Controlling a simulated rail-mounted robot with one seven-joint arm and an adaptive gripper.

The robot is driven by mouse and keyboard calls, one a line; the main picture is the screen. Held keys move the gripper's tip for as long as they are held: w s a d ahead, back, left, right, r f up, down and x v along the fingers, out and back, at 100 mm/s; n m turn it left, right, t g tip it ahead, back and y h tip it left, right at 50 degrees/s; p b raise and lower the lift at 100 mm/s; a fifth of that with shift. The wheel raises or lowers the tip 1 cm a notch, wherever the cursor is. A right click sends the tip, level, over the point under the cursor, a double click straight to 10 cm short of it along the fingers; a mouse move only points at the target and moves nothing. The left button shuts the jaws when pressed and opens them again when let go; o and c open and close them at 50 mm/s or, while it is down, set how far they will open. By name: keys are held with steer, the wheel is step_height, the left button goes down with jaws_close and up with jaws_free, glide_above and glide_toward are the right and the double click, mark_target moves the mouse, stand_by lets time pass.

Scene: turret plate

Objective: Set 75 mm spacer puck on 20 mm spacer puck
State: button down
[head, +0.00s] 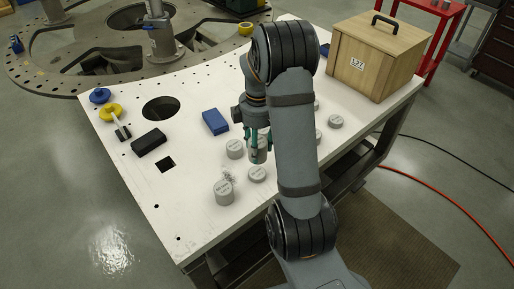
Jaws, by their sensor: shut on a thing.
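My gripper (257,146), with teal fingers, points down over the middle of the white plate. It is shut on a grey cylindrical puck (259,156), likely the 75 mm spacer puck, partly hidden by the fingers. I cannot tell whether this puck touches anything below. A low grey puck (257,174) stands just in front of it, and another puck (235,149) stands to its left. A taller puck (224,192) stands nearer the front left. The top labels are too small to read, so I cannot tell which is the 20 mm spacer puck.
More pucks (336,121) stand right of my arm, some partly hidden. A blue block (215,122) and a black block (149,142) lie to the left. A wooden box (378,56) stands at the back right. The plate (190,215) has a round hole and a square hole.

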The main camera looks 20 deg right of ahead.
steer(key=shift+a+f+b, duration=0.15)
steer(key=shift+f+b, duration=0.15)
steer(key=shift+f, duration=0.05)
steer(key=shift+f+b, duration=2.8)
steer(key=shift+f, duration=0.45)
steer(key=c, duration=0.9)
jaws_free()
steer(key=shift+s, duration=0.1)
steer(key=shift+o, duration=0.3)
step_height(320, 180, up, 12)
